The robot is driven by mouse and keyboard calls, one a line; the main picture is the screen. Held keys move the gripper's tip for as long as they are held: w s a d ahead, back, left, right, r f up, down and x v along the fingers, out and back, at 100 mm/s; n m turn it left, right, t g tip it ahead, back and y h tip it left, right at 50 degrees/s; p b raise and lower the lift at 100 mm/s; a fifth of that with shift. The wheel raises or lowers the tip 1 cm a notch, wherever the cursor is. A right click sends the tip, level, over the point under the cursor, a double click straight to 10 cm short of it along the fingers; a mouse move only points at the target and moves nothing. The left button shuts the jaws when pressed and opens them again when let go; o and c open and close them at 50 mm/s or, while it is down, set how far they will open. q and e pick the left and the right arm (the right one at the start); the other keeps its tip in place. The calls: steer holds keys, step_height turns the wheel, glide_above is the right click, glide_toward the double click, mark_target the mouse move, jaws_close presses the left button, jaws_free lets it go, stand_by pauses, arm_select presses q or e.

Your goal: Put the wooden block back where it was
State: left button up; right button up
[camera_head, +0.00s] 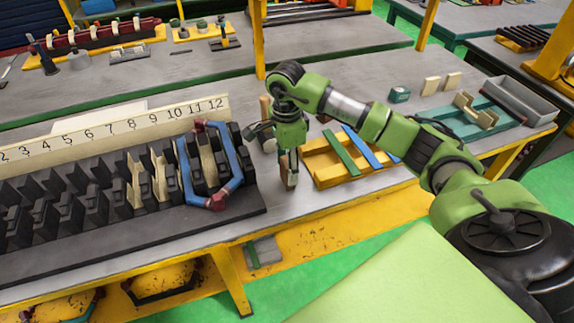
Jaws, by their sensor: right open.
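My right gripper (289,172) points down over the grey bench, between the slotted stator and a yellow tray. Its jaws are open. A small brown piece (292,179) shows at the fingertips; it may be the wooden block, but I cannot tell whether it touches the fingers or the bench. A brown, wood-coloured upright piece (265,106) shows just behind the gripper, partly hidden by it. Two pale wooden blocks (431,86) (453,81) stand upright at the back right of the bench. My left gripper is not in view.
The dark slotted stator (100,205) with a numbered strip (120,127) and a blue coil (232,165) fills the left. The yellow tray (322,172) with green and blue strips lies right of the gripper. A green tray (470,120) and grey bin (520,95) stand farther right.

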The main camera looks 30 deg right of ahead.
step_height(320, 180, up, 10)
steer(key=shift+w+r+b, duration=0.1)
steer(key=shift+r+b, duration=0.05)
steer(key=shift+b, duration=1.05)
steer(key=shift+r, duration=0.8)
